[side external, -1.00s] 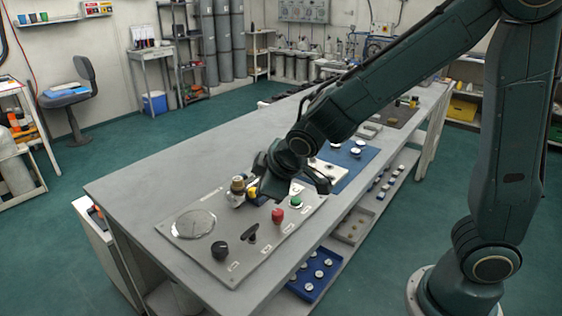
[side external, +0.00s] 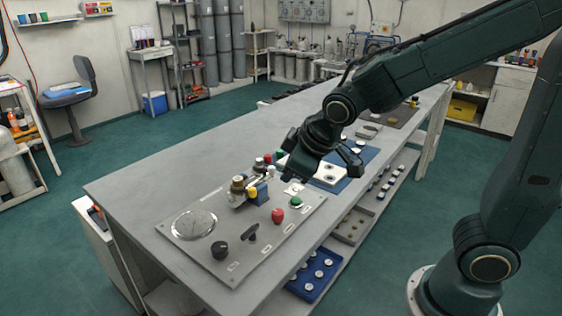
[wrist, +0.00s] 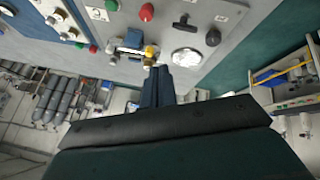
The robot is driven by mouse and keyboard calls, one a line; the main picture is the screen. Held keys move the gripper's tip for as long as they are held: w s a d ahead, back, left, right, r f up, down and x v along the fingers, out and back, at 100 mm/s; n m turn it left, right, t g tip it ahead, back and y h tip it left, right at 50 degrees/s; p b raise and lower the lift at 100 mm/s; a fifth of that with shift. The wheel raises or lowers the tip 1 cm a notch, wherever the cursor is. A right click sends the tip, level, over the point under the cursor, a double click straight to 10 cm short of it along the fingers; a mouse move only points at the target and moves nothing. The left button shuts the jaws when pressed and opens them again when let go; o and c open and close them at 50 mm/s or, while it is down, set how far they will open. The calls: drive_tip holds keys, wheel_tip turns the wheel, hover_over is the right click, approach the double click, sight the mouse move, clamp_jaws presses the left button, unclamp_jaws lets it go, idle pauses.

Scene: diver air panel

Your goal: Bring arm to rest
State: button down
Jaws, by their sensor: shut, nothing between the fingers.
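My gripper (side external: 297,178) is above the back right part of the grey control panel (side external: 190,252), clear of the panel surface. Its fingers are shut with nothing between them; the wrist view shows them together (wrist: 158,88). The panel carries a round gauge (side external: 194,224), a black knob (side external: 220,250), a black T-handle (side external: 252,233), a red button (side external: 278,215) and a green button (side external: 296,201). A brass and yellow valve fitting (side external: 240,188) stands at the panel's back edge, left of my gripper and apart from it in the side view.
A grey workbench (side external: 140,190) carries the panel. A blue mat (side external: 366,156) with parts lies behind my gripper. A blue tray (side external: 314,276) of round parts sits on the shelf below. The bench's left part is bare.

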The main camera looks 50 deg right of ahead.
drive_tip(key=s+d+r+m, duration=0.1)
drive_tip(key=s+r+m, duration=0.1)
drive_tip(key=s, duration=0.6)
drive_tip(key=s+d+r+m+y, duration=0.1)
drive_tip(key=s+d+r+m, duration=0.1)
drive_tip(key=s, duration=0.7)
drive_tip(key=shift+s+d+r+g, duration=0.3)
drive_tip(key=shift+r+g, duration=0.1)
drive_tip(key=shift+r, duration=0.5)
